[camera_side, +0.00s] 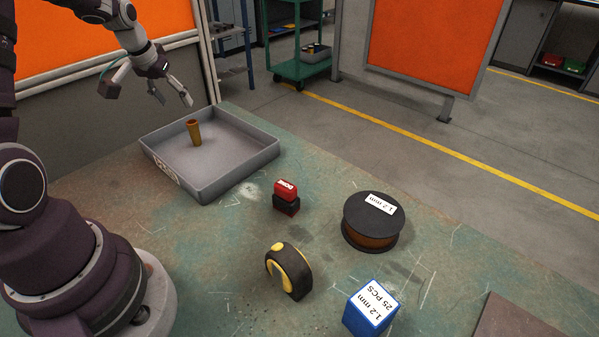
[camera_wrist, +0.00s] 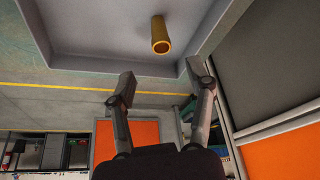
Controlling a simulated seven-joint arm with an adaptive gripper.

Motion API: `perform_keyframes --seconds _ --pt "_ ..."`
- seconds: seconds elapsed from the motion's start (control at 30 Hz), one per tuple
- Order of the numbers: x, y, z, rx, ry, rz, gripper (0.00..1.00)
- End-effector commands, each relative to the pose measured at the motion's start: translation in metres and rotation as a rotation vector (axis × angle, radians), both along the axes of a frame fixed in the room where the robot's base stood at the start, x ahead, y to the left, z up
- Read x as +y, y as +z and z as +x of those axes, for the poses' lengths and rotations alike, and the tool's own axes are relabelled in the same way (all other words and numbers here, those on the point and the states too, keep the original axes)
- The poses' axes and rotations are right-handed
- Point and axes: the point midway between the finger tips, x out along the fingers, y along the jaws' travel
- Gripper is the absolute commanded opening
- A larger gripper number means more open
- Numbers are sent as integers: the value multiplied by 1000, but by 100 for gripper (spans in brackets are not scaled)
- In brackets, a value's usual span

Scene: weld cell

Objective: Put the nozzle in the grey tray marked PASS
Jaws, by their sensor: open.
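The nozzle (camera_side: 194,132) is a small brass-coloured tapered tube. It stands upright inside the grey tray (camera_side: 232,172), towards its far left part, touching nothing but the tray floor. The tray has a white label on its front-left wall, seen at a steep angle and hard to read. My gripper (camera_side: 172,101) is open and empty, above and to the left of the tray, apart from the nozzle. In the wrist view the nozzle (camera_wrist: 160,34) lies beyond the spread fingers (camera_wrist: 160,82), within the tray walls (camera_wrist: 85,70).
On the green worn table stand a red-and-black stamp (camera_side: 286,196), a yellow-and-black tape measure (camera_side: 289,270), a black wire spool (camera_side: 372,222) and a blue box (camera_side: 371,308). A brown plate (camera_side: 515,318) lies at the front right. A grey wall panel (camera_side: 110,115) rises behind the tray.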

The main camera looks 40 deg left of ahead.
Motion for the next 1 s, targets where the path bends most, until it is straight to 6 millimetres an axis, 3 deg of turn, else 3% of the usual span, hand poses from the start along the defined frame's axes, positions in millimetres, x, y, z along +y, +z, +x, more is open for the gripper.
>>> perform_keyframes --seconds 0.17,0.27,0.37,0.5,0.6,0.77,1.0 --pt "-13 19 -2 -5 -23 5 53" --pt "-54 45 1 -18 -102 16 53" --pt "-114 74 -9 -36 -222 26 53" --pt "-185 94 -49 -66 -386 31 53" --pt "-215 94 -78 -83 -476 30 53" --pt "-232 88 -102 -94 -546 25 53" --pt "-233 87 -104 -94 -551 25 53"
